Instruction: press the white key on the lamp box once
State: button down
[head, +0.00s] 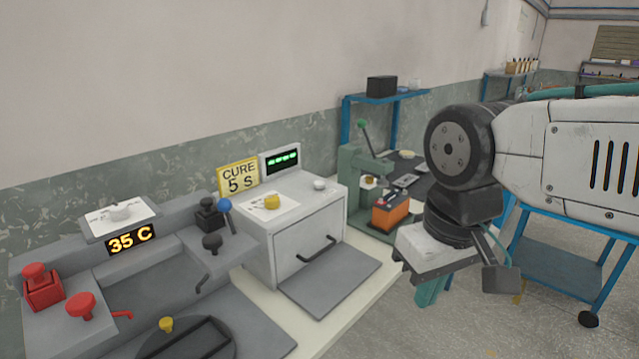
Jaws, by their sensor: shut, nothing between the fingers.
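The lamp box (262,241) is a pale box on the bench in the middle of the head view. Its front door is shut and has a dark handle (316,250). The white key (319,185) is a small round button on the right of its top. A yellow knob (271,202) sits on a white label to the left of the key. My gripper (428,293) is shut and empty, pointing down to the right of the box. It is well apart from the key and in front of the bench's right side.
A yellow "CURE 5 S" sign (238,177) and a green-lit display (283,160) stand at the box's back. A green press (352,180) with an orange battery (390,211) stands to its right. A grey station (180,265) with red, black and blue knobs fills the left.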

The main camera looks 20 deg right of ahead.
aim_at(318, 185)
jog(key=z, duration=1.8)
jog(key=i, duration=0.75)
jog(key=u, duration=3.1)
